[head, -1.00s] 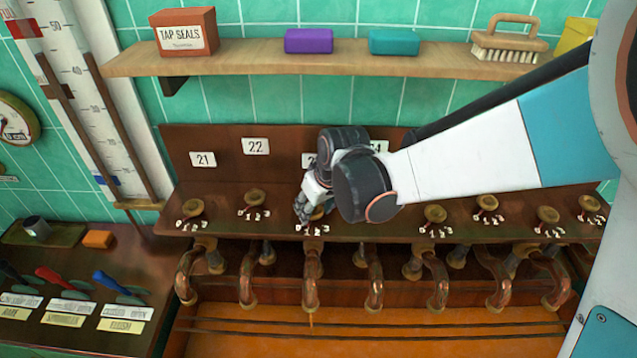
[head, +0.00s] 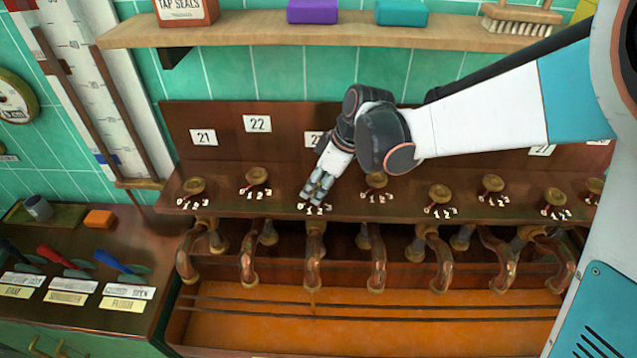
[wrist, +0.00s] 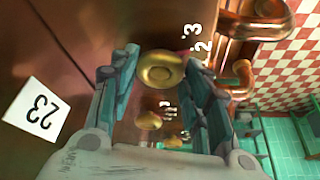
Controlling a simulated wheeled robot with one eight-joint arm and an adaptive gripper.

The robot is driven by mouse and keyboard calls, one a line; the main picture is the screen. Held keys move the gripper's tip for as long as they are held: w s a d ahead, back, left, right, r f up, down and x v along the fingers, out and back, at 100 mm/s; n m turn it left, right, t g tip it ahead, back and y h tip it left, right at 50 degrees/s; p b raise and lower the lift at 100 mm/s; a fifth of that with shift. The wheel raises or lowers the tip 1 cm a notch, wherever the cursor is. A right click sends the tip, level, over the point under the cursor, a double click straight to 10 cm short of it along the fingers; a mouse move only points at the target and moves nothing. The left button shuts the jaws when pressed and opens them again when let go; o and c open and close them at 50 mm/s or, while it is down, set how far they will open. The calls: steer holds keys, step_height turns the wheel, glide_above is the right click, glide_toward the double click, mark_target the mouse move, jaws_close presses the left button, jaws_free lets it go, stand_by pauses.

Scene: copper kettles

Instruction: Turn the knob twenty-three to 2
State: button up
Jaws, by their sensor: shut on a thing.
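The plate marked 23 (wrist: 38,108) stands on the wooden back panel beside my gripper in the wrist view. Knob twenty-three (wrist: 160,70) is round and brass, between the two blue-grey fingers of my gripper (wrist: 161,62). The fingers are closed on it from both sides. Its white digits, 2 and 3 clearest, show beside the right finger. In the head view my gripper (head: 316,192) points down at the wooden ledge (head: 345,202) and covers this knob. White digits show just below the fingertips. The knob's pointer is hidden, so I cannot tell its setting.
Similar brass knobs stand along the ledge, one at the near left (head: 258,175) and one close on the right (head: 375,181). Copper pipes (head: 313,255) hang below, over an orange-brown trough (head: 250,330). A shelf (head: 340,33) runs above. A lever bench (head: 150,262) stands at the left.

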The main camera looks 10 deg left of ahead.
stand_by(0.4)
steer(key=o, duration=1.1)
steer(key=shift+c, duration=0.2)
steer(key=shift+d+r, duration=0.1)
